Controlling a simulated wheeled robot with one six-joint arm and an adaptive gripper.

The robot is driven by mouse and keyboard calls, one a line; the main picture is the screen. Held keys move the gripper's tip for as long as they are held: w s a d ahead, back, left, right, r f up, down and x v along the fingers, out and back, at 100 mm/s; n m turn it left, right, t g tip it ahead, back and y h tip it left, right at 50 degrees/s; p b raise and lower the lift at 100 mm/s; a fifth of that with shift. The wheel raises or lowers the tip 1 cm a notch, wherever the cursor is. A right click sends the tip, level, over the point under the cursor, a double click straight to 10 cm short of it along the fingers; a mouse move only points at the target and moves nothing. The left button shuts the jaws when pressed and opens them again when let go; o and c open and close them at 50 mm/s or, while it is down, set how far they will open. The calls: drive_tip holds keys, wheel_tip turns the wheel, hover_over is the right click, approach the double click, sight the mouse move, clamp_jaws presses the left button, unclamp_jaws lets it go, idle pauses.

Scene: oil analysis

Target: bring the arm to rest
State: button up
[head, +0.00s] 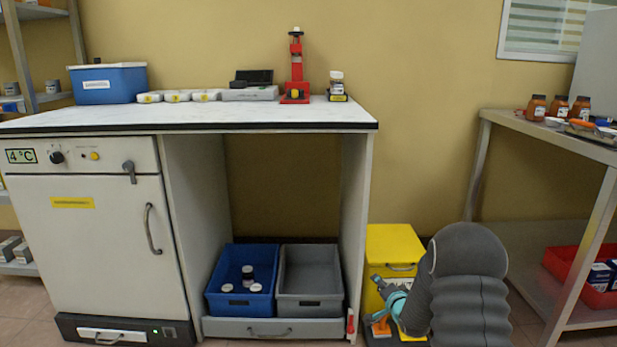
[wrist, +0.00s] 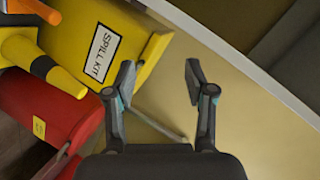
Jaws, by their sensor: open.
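My gripper (wrist: 160,85) is open and empty in the wrist view, with its two fingers spread apart and bare wall and floor area beyond them. In the head view my arm, in a grey ribbed cover, rises at the lower right, in front of the yellow bin (head: 393,243). The wrist end of the arm shows low beside that bin, and the fingertips are not clear there. In the wrist view a yellow box labelled "SPILL KIT" (wrist: 112,45) lies to the left of the fingers, apart from them.
A white workbench (head: 200,116) with a fridge (head: 95,235) stands at left. Blue (head: 213,299) and grey (head: 310,305) bins sit below it. A metal table (head: 560,140) stands at right. The wrist view shows a red container (wrist: 40,105) and yellow cone (wrist: 45,60) at left.

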drive_tip(key=s+a+r+n+g+h+p, duration=0.1)
drive_tip(key=s+r+n+g+h+p, duration=0.1)
drive_tip(key=s+r, duration=0.8)
drive_tip(key=s+r+n+g+h+p, duration=0.15)
drive_tip(key=s+r, duration=0.55)
drive_tip(key=r, duration=0.7)
drive_tip(key=s+a+r+n+g+p, duration=0.1)
drive_tip(key=s+a+r+n, duration=0.1)
drive_tip(key=s, duration=0.8)
drive_tip(key=s+a+r+n+g+y+p, duration=0.1)
drive_tip(key=s+a+r+n+g, duration=0.1)
drive_tip(key=s, duration=0.9)
drive_tip(key=s+a+r+n+g+p, duration=0.1)
drive_tip(key=s+a+r+n+g, duration=0.1)
drive_tip(key=s, duration=0.8)
drive_tip(key=shift+s+r+n, duration=0.15)
drive_tip(key=shift+r+n, duration=0.2)
drive_tip(key=shift+r, duration=0.3)
drive_tip(key=shift+c, duration=0.2)
